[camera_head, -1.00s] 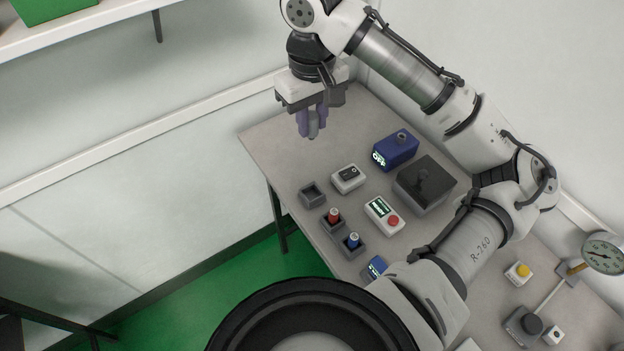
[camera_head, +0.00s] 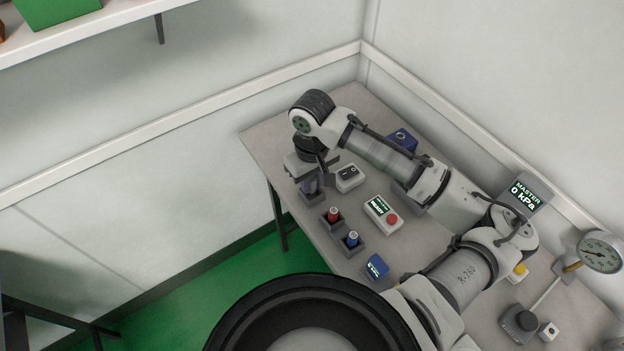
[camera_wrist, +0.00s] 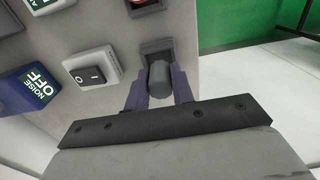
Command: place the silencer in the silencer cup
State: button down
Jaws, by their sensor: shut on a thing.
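The silencer is a grey cylinder (camera_wrist: 159,76) between the two purple fingers of my gripper (camera_wrist: 160,88) in the wrist view. My gripper is shut on it. The silencer cup is a small square dark grey holder (camera_wrist: 156,46), partly covered by the silencer. In the head view my gripper (camera_head: 311,186) points down right at the silencer cup (camera_head: 314,199), on the left edge of the bench. The silencer is hidden there by the fingers. I cannot tell whether its lower end is inside the cup or just above it.
A red-capped piece (camera_head: 333,213) and a blue-capped piece (camera_head: 352,238) stand in neighbouring cups. A switch box (camera_head: 349,177) is close right of the gripper. A tester with a red button (camera_head: 382,212) and a blue box (camera_head: 402,141) stand further right. The bench's far left corner is clear.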

aim_at(312, 178)
jog(key=shift+f, duration=0.4)
jog(key=shift+f, duration=0.15)
jog(key=c, duration=1.2)
grip_release()
notch_tip(312, 178, up, 12)
jog(key=shift+r+b, duration=0.2)
jog(key=shift+b, duration=0.65)
